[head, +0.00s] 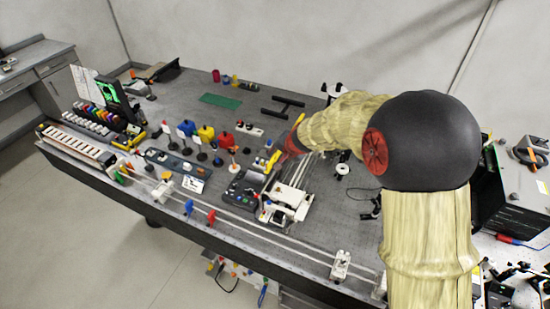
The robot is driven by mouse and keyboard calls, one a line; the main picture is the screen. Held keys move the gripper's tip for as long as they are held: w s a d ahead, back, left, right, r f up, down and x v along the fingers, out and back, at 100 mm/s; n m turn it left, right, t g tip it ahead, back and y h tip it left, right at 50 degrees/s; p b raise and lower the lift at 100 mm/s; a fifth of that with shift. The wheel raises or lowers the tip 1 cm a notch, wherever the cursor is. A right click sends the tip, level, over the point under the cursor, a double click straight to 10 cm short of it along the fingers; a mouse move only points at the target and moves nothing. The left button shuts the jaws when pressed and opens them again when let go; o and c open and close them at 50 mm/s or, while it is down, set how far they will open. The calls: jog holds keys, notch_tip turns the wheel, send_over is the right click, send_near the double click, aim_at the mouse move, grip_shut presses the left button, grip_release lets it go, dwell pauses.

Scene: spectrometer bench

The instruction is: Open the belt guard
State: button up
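The bench (235,165) carries a long pale belt or rail (250,231) along its front edge. I cannot tell for certain which part is the belt guard. A white boxy device (288,202) with flat top plates stands near the front middle of the bench and may be it. My arm, in a pale yellow sleeve, reaches in from the right. Its red and dark end, my gripper (290,146), is above and behind the white device. The fingers are too small and partly hidden to show whether they are open or hold anything.
A dark control box (243,189) sits left of the white device. Yellow, blue and red pieces on stands (205,135) are further left. A green mat (220,101) lies at the back. A black box (515,195) stands at the right. Bare bench shows behind the stands.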

jog(key=v, duration=0.3)
dwell(0.5)
jog(key=s+f+n+g+b, duration=0.3)
jog(key=s+n+g+b, duration=0.15)
jog(key=s, duration=1.35)
jog(key=s+d+f+n+t+h+b, duration=0.1)
jog(key=s+d+f+b, duration=0.1)
jog(key=s+b, duration=0.4)
jog(key=s+d+f+t+b, duration=0.1)
jog(key=s+d+b, duration=0.3)
jog(key=s+b, duration=0.3)
jog(key=s+d+f+n+t+h+b, duration=0.1)
jog(key=s+d+f+b, duration=0.1)
jog(key=s+d+b, duration=0.2)
jog(key=s+b, duration=0.2)
jog(key=s, duration=0.1)
jog(key=shift+f+n+h+b, duration=0.3)
jog(key=shift+n, duration=0.05)
